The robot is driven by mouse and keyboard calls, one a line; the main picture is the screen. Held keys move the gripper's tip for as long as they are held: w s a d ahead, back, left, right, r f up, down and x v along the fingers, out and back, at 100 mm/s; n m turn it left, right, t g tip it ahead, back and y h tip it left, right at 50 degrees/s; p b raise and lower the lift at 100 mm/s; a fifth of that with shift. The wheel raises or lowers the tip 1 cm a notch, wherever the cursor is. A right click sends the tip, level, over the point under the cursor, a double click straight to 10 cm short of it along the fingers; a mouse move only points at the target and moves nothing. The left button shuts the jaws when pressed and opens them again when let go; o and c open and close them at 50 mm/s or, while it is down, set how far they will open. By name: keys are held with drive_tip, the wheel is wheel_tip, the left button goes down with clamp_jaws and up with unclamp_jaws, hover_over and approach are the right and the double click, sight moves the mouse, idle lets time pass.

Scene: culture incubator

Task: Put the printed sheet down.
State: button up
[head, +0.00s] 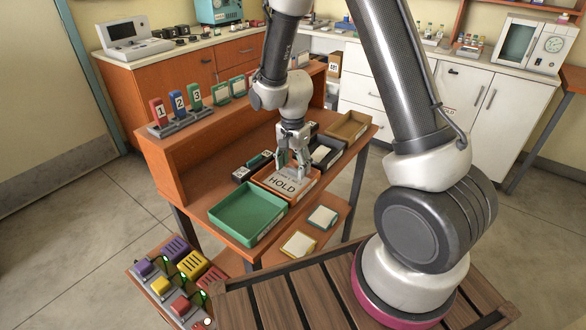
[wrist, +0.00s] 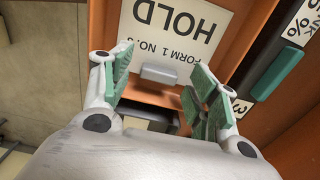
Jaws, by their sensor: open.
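The printed sheet (head: 284,185) is pale with the large word HOLD. It lies in the orange tray (head: 262,193) on the wooden desk, and also shows at the top of the wrist view (wrist: 180,30). A grey block (wrist: 159,75) sits at the sheet's near edge in the wrist view, between my fingers. My gripper (head: 291,160) is just above the sheet in the head view. In the wrist view my gripper (wrist: 162,62) has its green-padded fingers spread either side of the grey block, with gaps showing. The fingers hide part of the sheet in the head view.
A green tray (head: 248,213) stands in front of the orange one. A dark tray (head: 323,153) and a tan tray (head: 347,126) stand behind. Numbered red, blue and green holders (head: 178,104) stand on the upper shelf.

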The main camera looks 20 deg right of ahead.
wheel_tip(320, 180, up, 11)
wheel_tip(320, 180, up, 8)
drive_tip(key=r+n+t, duration=0.1)
drive_tip(key=n, duration=0.2)
hover_over(293, 170)
drive_tip(key=s+d, duration=0.4)
drive_tip(key=s+d+r+n+t, duration=0.1)
drive_tip(key=s+d+r+n, duration=0.3)
drive_tip(key=s, duration=0.5)
drive_tip(key=s+d+r+n+t, duration=0.2)
drive_tip(key=s+d+r+n, duration=0.2)
drive_tip(key=s, duration=0.6)
drive_tip(key=shift+r, duration=0.6)
